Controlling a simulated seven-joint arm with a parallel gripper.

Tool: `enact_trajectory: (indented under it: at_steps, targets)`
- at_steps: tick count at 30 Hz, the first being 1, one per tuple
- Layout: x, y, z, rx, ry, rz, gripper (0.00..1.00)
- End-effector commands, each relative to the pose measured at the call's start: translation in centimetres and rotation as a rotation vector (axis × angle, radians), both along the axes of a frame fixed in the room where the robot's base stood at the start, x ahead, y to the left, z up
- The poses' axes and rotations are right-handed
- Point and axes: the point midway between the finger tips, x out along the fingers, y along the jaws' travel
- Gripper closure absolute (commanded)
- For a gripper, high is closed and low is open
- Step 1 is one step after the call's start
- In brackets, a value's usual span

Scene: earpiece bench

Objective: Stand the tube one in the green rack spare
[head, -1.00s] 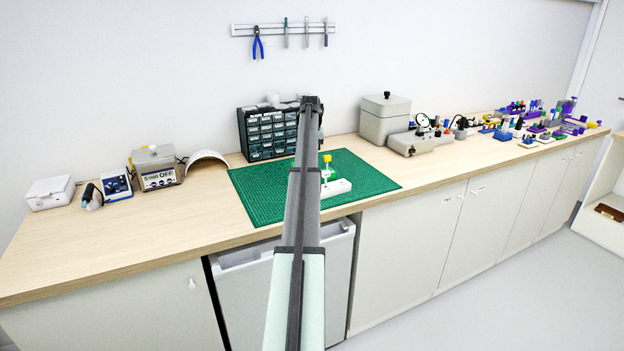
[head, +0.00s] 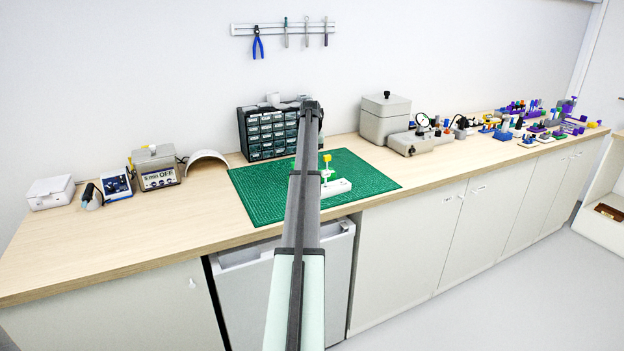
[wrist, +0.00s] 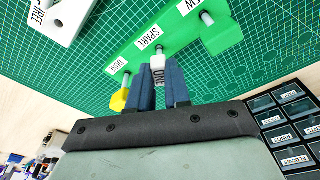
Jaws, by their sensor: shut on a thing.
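A yellow-topped piece (wrist: 118,100) stands at one end of the rack, and a green-topped piece (wrist: 222,36) at the "NEW" end. In the head view my arm hides the gripper and tube.
A white rack (wrist: 66,18) with a "FREE" label stands on the green mat (head: 260,195), which also shows in the head view (head: 337,188). A drawer cabinet (head: 265,135) stands behind the mat. The bench left of the mat is clear at the front.

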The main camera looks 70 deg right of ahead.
Motion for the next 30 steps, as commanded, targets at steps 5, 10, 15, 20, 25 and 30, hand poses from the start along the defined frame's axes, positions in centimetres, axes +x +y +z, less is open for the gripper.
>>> enact_trajectory:
  at_steps: [5, 10, 15, 20, 25, 30]
  targets:
    - [0.0, 0.01, -0.34, 0.0, 0.0, 0.0, 1.0]
    - [0.0, 0.0, -0.3, 0.0, 0.0, 0.0, 1.0]
    - [0.0, 0.0, -0.29, 0.0, 0.0, 0.0, 0.73]
    - [0.01, 0.0, -0.28, 0.0, 0.0, 0.0, 0.57]
    - [0.0, 0.01, -0.28, 0.0, 0.0, 0.0, 0.53]
    - [0.0, 0.01, -0.12, 0.0, 0.0, 0.0, 0.53]
